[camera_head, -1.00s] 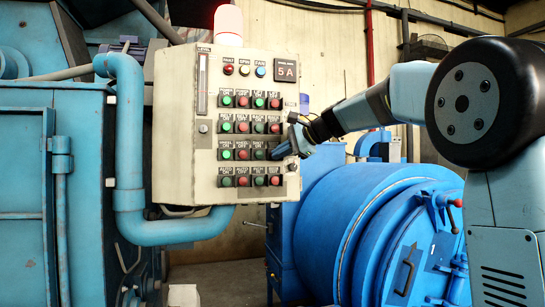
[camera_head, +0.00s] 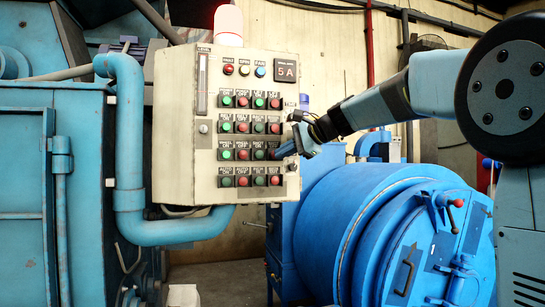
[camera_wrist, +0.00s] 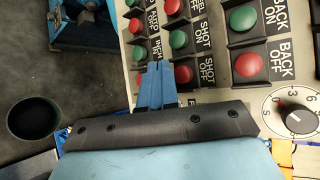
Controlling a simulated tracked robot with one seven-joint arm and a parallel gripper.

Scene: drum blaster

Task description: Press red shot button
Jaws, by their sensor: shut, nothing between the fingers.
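The red shot button (camera_wrist: 184,75) sits beside its SHOT OFF label in the wrist view, with the green shot button (camera_wrist: 179,40) above it. My gripper (camera_wrist: 158,68) is shut, its blue fingers together and empty. The fingertips appear just left of the red shot button; I cannot tell whether they touch the panel. In the head view, my gripper (camera_head: 275,154) is at the right side of the control panel (camera_head: 175,130), at the third button row. It covers most of the rightmost button there.
The BACK OFF red button (camera_wrist: 248,66) and a dial (camera_wrist: 298,117) are to the right in the wrist view. Several other red and green buttons crowd the panel. A blue drum (camera_head: 370,230) stands right of the panel, below my arm.

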